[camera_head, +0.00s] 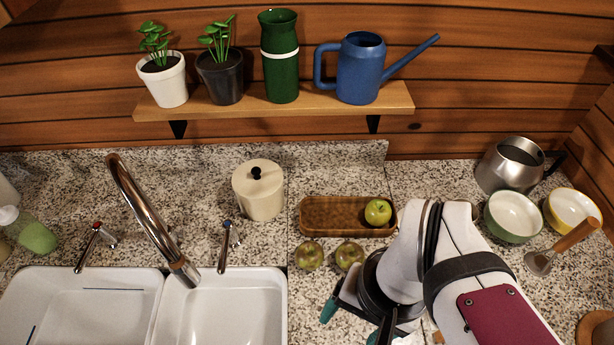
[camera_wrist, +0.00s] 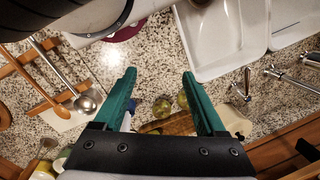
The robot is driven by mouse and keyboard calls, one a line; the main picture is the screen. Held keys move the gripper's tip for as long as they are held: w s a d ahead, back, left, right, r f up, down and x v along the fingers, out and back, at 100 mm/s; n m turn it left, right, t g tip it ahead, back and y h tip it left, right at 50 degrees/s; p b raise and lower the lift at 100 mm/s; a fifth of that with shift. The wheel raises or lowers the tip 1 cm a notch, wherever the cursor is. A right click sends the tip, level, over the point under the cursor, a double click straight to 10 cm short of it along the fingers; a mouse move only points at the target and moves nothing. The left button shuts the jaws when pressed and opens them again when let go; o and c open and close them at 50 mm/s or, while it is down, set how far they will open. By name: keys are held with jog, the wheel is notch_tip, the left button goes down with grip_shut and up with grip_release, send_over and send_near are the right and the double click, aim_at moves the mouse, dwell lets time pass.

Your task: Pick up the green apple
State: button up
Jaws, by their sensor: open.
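A bright green apple (camera_head: 378,212) sits in the right end of a brown wooden tray (camera_head: 325,215) on the speckled counter. Two duller, yellow-green and brownish round fruits, a left one (camera_head: 309,255) and a right one (camera_head: 349,255), lie on the counter in front of the tray. My gripper (camera_head: 350,323), with teal fingers, is in front of the tray and the fruits, partly hidden by my arm. In the wrist view my gripper (camera_wrist: 159,95) is open and empty. The two loose fruits and part of the tray (camera_wrist: 180,124) show between and beyond its fingers.
A double white sink (camera_head: 235,310) with a curved faucet (camera_head: 145,215) is to the left. A cream lidded jar (camera_head: 258,190) stands left of the tray. A metal pitcher (camera_head: 512,165), a green bowl (camera_head: 512,216) and a yellow bowl (camera_head: 573,210) are right. A shelf (camera_head: 215,108) holds plants above.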

jog(key=o, duration=0.3)
jog(key=shift+o, duration=0.2)
jog(key=n+t+h, duration=0.9)
jog(key=n+t, duration=0.1)
jog(key=n, duration=2.4)
send_near(302, 266)
jog(key=shift+n, duration=0.4)
jog(key=x, duration=1.2)
